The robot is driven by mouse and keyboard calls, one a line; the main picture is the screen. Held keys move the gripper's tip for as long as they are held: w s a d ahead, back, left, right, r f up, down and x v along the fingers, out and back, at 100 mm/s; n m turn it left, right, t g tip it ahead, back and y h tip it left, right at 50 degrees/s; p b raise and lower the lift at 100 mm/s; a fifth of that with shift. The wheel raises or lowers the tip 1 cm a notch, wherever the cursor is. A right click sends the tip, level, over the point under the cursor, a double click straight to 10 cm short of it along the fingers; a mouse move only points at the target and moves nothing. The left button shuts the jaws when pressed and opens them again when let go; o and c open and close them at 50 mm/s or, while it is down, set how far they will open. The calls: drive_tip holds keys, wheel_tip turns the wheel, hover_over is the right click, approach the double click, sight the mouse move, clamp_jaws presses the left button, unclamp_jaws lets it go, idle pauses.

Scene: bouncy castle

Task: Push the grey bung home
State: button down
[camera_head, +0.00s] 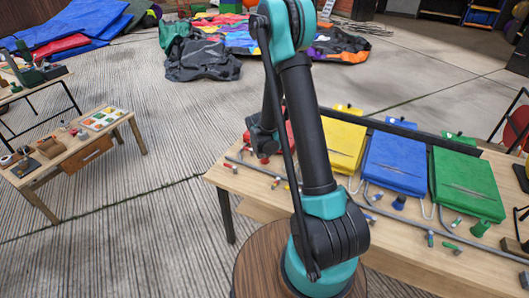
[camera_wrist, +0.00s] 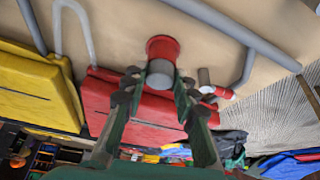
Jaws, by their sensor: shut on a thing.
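The grey bung (camera_wrist: 160,74) shows in the wrist view as a short grey cylinder between my fingertips. My gripper (camera_wrist: 160,82) is shut on it, one dark finger pad on each side. Just beyond it is a red flanged spout (camera_wrist: 163,45), in line with the bung and at its end. I cannot tell how far the bung sits inside the spout. The red pad (camera_wrist: 140,110) lies under my fingers. In the head view, my gripper (camera_head: 262,145) is at the red pad (camera_head: 290,136) on the table's left, mostly hidden behind my arm; the bung is not clear there.
Yellow (camera_head: 338,140), blue (camera_head: 395,163) and green (camera_head: 466,185) pads stand to the right on the wooden table (camera_head: 385,235). Grey pipes and small coloured valves run along its front. In the wrist view, a red-tipped valve (camera_wrist: 222,92) is close to the right finger.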

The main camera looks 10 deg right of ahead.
drive_tip(key=shift+s+f, duration=0.2)
drive_tip(key=shift+f, duration=0.15)
drive_tip(key=c, duration=1.6)
unclamp_jaws()
drive_tip(key=o, duration=0.3)
drive_tip(key=shift+w+f, duration=0.15)
drive_tip(key=shift+f, duration=0.1)
drive_tip(key=shift+o, duration=0.9)
drive_tip(key=shift+r, duration=0.1)
drive_tip(key=shift+r, duration=0.15)
drive_tip(key=shift+r, duration=0.2)
drive_tip(key=v, duration=1.1)
drive_tip(key=shift+r, duration=0.2)
drive_tip(key=shift+a, duration=0.1)
